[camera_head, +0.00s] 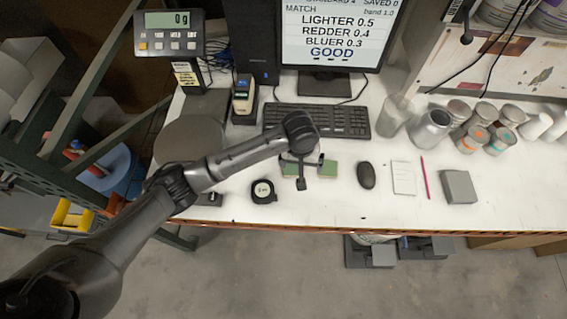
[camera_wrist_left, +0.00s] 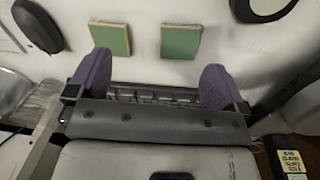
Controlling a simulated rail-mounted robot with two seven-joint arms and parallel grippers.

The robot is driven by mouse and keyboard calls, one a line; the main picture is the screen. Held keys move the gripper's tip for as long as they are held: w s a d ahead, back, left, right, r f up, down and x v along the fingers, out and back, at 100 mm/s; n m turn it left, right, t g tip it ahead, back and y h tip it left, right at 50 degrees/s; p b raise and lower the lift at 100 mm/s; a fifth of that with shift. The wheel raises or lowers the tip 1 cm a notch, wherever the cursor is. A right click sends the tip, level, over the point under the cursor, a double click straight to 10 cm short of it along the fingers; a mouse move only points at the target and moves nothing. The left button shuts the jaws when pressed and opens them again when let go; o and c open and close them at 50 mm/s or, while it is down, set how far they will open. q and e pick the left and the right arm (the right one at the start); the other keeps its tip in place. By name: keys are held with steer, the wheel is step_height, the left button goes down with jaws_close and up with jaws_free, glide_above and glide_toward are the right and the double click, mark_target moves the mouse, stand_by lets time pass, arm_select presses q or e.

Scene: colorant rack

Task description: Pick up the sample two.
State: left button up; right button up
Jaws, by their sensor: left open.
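Two flat green square samples lie side by side on the white table. In the head view one sample (camera_head: 290,169) shows left of my left gripper (camera_head: 302,183) and the other sample (camera_head: 329,169) right of it. No label shows which is sample two. The left wrist view is turned round: the right-hand one of the head view is the left sample (camera_wrist_left: 110,39) there, beside the other sample (camera_wrist_left: 180,41). My left gripper (camera_wrist_left: 153,82) is open and empty, its fingers apart from both samples. My right gripper is not in view.
A black mouse (camera_head: 366,175) stands right of the samples and a round tape measure (camera_head: 263,191) left. A keyboard (camera_head: 318,120) lies behind. A notepad (camera_head: 404,178), a pink pencil (camera_head: 425,177) and a grey box (camera_head: 458,186) lie farther right. Several cans stand at the back right.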

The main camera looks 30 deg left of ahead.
mark_target(292, 168)
arm_select(q)
steer(key=w+a+r+n, duration=0.2)
steer(key=w+a+r, duration=0.1)
steer(key=a, duration=0.1)
steer(key=shift+g+y, duration=0.3)
steer(key=shift+y, duration=0.1)
steer(key=f, duration=1.3)
steer(key=shift+s+d+f, duration=0.1)
steer(key=shift+s+f, duration=0.15)
steer(key=shift+f, duration=0.1)
steer(key=shift+c, duration=0.4)
steer(key=c, duration=0.9)
